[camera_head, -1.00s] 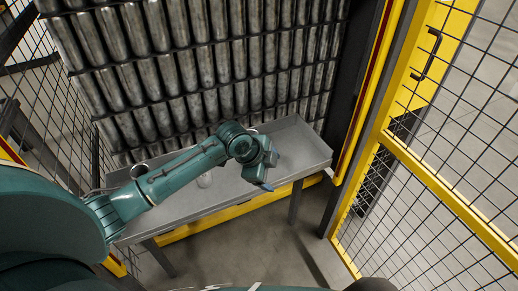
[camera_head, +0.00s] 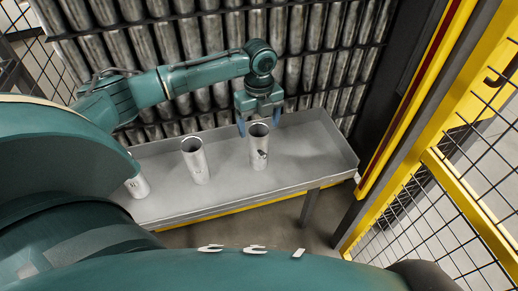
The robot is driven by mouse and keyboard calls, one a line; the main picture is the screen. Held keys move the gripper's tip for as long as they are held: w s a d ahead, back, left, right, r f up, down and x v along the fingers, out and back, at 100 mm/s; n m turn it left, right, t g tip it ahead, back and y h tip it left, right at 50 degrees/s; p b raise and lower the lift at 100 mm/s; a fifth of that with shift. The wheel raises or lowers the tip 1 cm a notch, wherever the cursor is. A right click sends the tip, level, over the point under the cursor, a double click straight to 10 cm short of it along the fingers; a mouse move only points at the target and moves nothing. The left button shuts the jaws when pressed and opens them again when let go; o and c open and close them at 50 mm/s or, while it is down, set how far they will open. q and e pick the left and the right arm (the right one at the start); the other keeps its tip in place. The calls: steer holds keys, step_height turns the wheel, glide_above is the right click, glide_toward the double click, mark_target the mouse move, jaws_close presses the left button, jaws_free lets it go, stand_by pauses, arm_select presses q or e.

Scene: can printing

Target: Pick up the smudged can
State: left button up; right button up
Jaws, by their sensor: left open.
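Three light metal cans stand upright on the grey tray table. The right can (camera_head: 258,150) has a dark smudge low on its side. The middle can (camera_head: 195,161) shows no clear mark. The left can (camera_head: 137,186) is partly hidden by my own body and bears some dark marking. My left gripper (camera_head: 259,124) is open, pointing down at the right can, with its blue fingertips on either side of the can's rim. I cannot tell whether they touch it. My right gripper is not in view.
The grey tray table (camera_head: 310,150) has a raised rim, with free room right of the right can. A rack of stacked metal cylinders (camera_head: 300,45) stands behind it. A yellow frame with black mesh fencing (camera_head: 450,190) bounds the right side.

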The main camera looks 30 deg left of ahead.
mark_target(259, 139)
arm_select(q)
steer(key=f, duration=0.5)
steer(key=shift+s+d+f+b, duration=0.15)
steer(key=shift+s+f+b, duration=0.05)
steer(key=shift+f+b, duration=0.2)
steer(key=c, duration=1)
